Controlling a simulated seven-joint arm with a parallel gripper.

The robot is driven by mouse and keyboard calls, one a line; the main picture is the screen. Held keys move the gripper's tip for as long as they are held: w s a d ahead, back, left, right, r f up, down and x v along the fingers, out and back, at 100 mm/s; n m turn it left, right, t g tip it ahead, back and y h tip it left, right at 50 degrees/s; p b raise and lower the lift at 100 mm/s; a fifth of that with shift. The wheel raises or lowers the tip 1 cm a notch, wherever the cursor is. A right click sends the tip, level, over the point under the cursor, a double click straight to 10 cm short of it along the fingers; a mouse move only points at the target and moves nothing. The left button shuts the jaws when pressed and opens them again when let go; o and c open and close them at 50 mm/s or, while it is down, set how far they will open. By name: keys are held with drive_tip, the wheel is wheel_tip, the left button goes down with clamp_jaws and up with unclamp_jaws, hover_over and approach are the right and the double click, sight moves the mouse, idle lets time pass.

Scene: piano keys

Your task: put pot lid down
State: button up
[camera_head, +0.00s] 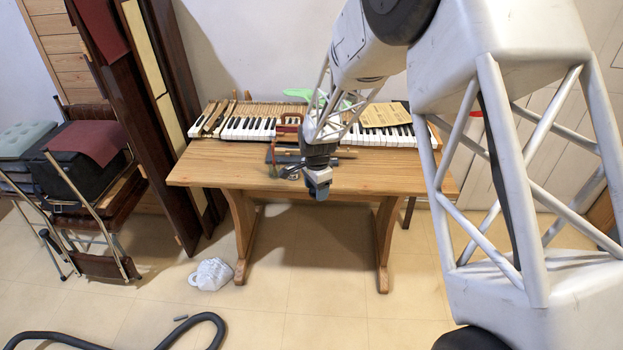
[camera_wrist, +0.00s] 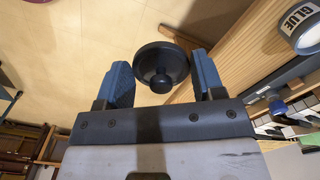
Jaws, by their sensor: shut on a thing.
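The pot lid (camera_wrist: 162,66) is round and black with a dark knob in the middle. It shows in the wrist view between the two blue fingers of my gripper (camera_wrist: 163,80), which is shut on it. The knob faces the wrist camera. In the head view, my gripper (camera_head: 319,190) hangs near the front edge of the wooden table (camera_head: 220,170). The lid cannot be made out there. In the wrist view, floor shows behind the lid and the table edge (camera_wrist: 232,68) runs along the right.
Piano keys (camera_head: 250,128) lie along the table's back, with a brown card (camera_head: 385,115) on them. A glue container (camera_wrist: 303,28) is at the wrist view's upper right. The table's left front is bare. A whitish object (camera_head: 212,273) and dark hose (camera_head: 75,340) lie on the floor.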

drive_tip(key=shift+d+f, duration=0.45)
drive_tip(key=shift+d, duration=0.4)
drive_tip(key=w+a, duration=0.1)
drive_tip(key=w, duration=0.4)
drive_tip(key=w+a+f, duration=0.1)
drive_tip(key=w+a, duration=0.1)
drive_tip(key=w, duration=0.3)
drive_tip(key=w+a, duration=0.1)
drive_tip(key=w, duration=0.4)
drive_tip(key=shift+w+a+f, duration=0.15)
drive_tip(key=shift+f, duration=0.1)
drive_tip(key=shift+f, duration=0.1)
drive_tip(key=shift+f, duration=1.65)
drive_tip(key=shift+f, duration=0.15)
